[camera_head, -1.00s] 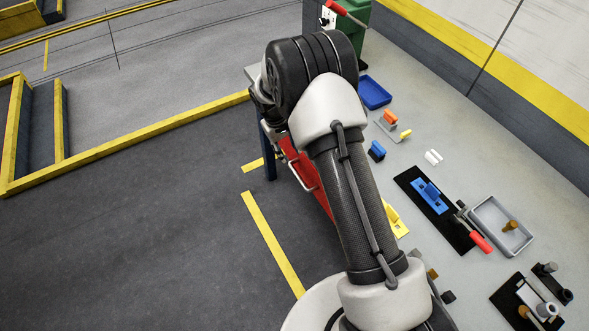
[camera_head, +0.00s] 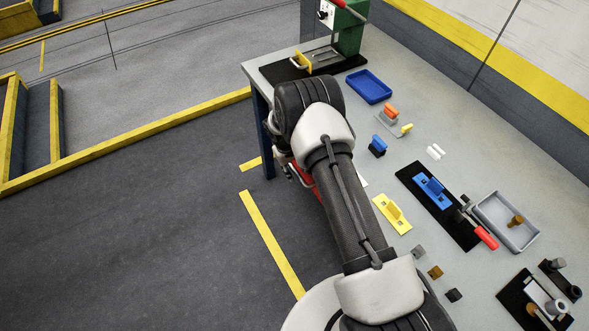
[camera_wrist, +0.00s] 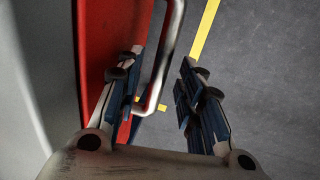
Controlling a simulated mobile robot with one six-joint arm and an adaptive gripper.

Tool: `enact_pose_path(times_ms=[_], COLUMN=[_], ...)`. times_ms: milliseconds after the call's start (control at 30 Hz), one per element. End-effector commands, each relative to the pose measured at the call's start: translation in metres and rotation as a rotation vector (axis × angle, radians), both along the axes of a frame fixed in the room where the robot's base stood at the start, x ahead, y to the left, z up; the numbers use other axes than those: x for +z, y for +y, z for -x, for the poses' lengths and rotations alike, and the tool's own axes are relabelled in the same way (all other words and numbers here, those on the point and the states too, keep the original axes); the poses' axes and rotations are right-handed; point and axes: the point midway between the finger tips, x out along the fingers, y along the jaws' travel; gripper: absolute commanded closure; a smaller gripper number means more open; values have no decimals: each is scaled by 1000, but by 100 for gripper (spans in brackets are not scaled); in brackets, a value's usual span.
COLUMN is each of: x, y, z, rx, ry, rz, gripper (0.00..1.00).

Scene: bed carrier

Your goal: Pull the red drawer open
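The red drawer (camera_wrist: 95,40) fills the left of the wrist view, its front set below the grey bench top. Its metal bar handle (camera_wrist: 168,50) runs down the middle of that view and bends back toward the front. My gripper (camera_wrist: 160,68) is open, with one finger on the drawer side and the other on the outer side of the handle. The handle lies between the fingers; contact with either is not clear. In the head view only a small part of the drawer (camera_head: 316,193) shows; my arm hides the rest and most of the gripper.
The bench top (camera_head: 400,155) holds a blue tray (camera_head: 369,86), a yellow trowel-like piece (camera_head: 392,213), a grey tray (camera_head: 506,222) and a green press (camera_head: 349,27). The dark floor left of the bench is clear.

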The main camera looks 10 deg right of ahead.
Motion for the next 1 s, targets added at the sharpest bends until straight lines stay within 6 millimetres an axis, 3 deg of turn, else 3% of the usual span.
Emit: enact_pose_path(times_ms=[200, 700, 1000], x=[0, 0, 0], y=[0, 0, 0], z=[0, 0, 0], rx=[0, 0, 0], ry=[0, 0, 0], rz=[0, 0, 0], gripper=[67, 100, 100])
